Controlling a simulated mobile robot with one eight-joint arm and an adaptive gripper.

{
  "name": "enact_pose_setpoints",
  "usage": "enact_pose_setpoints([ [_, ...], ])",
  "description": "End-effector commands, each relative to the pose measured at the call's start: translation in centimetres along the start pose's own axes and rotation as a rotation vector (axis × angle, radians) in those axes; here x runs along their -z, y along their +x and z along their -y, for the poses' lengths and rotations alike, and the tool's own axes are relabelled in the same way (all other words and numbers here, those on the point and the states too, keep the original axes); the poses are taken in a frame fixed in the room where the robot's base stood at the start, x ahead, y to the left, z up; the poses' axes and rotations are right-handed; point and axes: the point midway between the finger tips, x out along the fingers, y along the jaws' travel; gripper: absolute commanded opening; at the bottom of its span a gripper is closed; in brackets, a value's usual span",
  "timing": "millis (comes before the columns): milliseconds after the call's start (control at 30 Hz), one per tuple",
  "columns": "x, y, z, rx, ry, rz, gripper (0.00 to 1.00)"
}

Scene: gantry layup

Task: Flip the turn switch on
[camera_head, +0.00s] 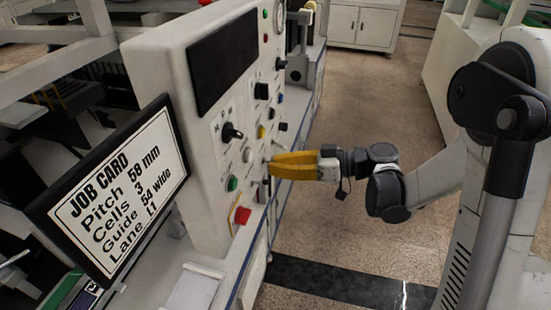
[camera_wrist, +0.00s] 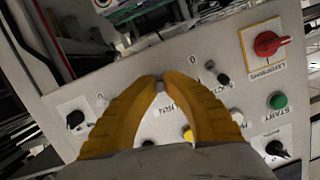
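The grey upright control panel (camera_head: 215,110) fills the middle of the head view. My gripper (camera_head: 270,165) has yellow fingers and reaches in from the right, its tips at the panel face. In the wrist view the fingertips (camera_wrist: 160,80) are nearly together. A small grey piece (camera_wrist: 160,86) shows between them; I cannot tell whether it is the turn switch's lever or whether it is gripped. A partly covered label ending like "TURN" (camera_wrist: 183,109) lies just below the tips. The turn switch itself is mostly hidden by the fingers, so its position cannot be read.
A black-tipped toggle (camera_wrist: 222,79) is right of the fingers. A red rotary switch (camera_wrist: 268,44), green START button (camera_wrist: 278,100), yellow button (camera_wrist: 187,134) and black knobs (camera_wrist: 75,119) surround them. A job card screen (camera_head: 115,190) stands at left. The floor (camera_head: 340,120) right of the panel is clear.

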Motion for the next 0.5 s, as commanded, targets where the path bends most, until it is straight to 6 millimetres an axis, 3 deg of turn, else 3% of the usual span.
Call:
enact_pose_setpoints([
  [33,0.8,-0.2,0.3,-0.005,0.003,0.042,0.0],
  [500,1.9,-0.3,0.5,-0.072,0.029,0.403,0.0],
])
